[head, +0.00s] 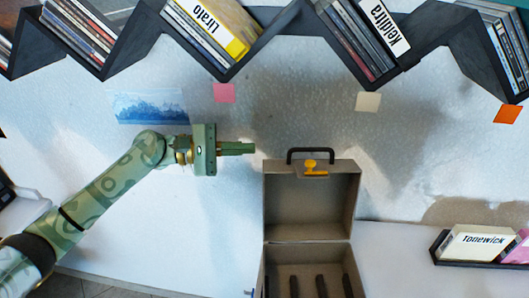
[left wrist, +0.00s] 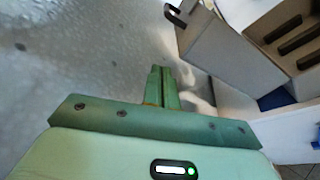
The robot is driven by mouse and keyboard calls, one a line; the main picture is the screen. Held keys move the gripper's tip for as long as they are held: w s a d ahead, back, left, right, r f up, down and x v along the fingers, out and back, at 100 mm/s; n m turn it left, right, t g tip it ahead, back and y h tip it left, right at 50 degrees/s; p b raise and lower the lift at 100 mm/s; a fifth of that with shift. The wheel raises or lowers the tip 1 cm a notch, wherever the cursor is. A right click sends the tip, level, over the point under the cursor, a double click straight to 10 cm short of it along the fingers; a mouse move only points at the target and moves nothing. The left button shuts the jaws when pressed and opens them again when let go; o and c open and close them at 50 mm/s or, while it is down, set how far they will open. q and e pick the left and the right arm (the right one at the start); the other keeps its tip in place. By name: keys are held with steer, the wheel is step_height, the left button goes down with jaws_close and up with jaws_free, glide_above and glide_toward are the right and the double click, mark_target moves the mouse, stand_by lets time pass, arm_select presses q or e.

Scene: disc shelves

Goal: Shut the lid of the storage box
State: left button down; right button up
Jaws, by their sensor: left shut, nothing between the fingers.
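The storage box (head: 308,244) is grey-brown and stands open on the white surface at the lower middle of the head view. Its lid (head: 308,212) stands raised at the back, with a black handle and a yellow latch (head: 314,168) at its top edge. The open base shows dark dividers (head: 321,286) inside. My left gripper (head: 252,148) is shut and empty, left of the lid's top edge and apart from it. In the left wrist view the shut fingers (left wrist: 162,85) point toward the wall, with the box (left wrist: 235,50) at the upper right. My right gripper is out of view.
Zigzag black shelves (head: 290,20) with discs run along the top of the wall. Small coloured notes (head: 224,93) and a blue picture (head: 150,107) are on the wall. A black tray (head: 440,258) with cases stands at the right. The surface left of the box is largely clear.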

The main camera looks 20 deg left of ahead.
arm_select(q)
steer(key=d, duration=0.3)
steer(key=d+p, duration=0.1)
steer(key=d, duration=0.1)
steer(key=d+r, duration=0.1)
steer(key=d, duration=0.2)
steer(key=shift+w+d+r, duration=0.1)
steer(key=shift+w+d, duration=0.25)
steer(key=shift+w, duration=0.1)
